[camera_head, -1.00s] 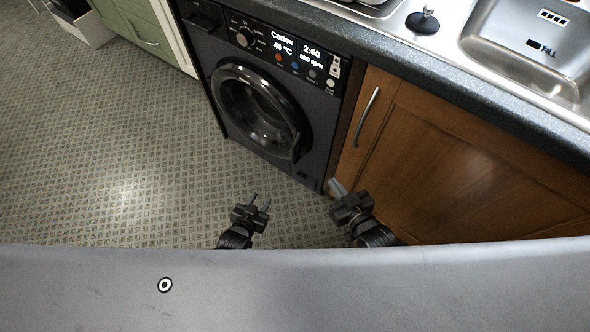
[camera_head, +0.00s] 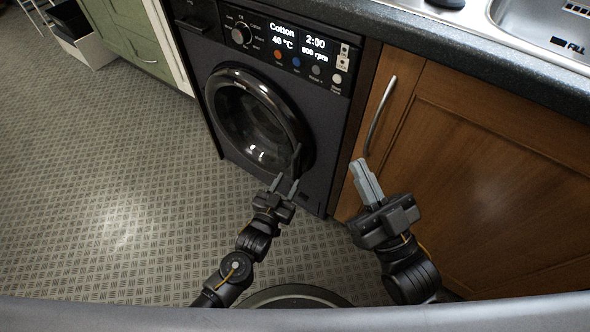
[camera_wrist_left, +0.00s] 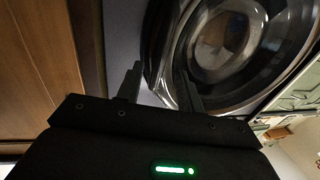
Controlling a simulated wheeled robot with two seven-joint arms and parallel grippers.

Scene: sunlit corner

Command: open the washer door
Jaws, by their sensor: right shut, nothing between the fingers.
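The dark washer (camera_head: 330,105) has a round, shut door (camera_head: 221,122) with a black rim and a glass window. Its door handle (camera_head: 296,157) is a thin upright bar on the rim's right side. My left gripper (camera_head: 286,180) is open just below the handle, fingers pointing up toward it. In the left wrist view, the open fingers (camera_wrist_left: 158,80) reach the edge of the door (camera_wrist_left: 235,50); whether they touch the handle I cannot tell. My right gripper (camera_head: 358,165) is shut and empty, in front of the wooden cupboard at the washer's right.
The wooden cupboard (camera_head: 480,150) with a curved metal handle (camera_head: 379,115) stands right of the washer, close to my right gripper. A dark worktop (camera_head: 440,35) with a sink (camera_head: 545,30) runs above. The patterned floor (camera_head: 100,190) at the left is free.

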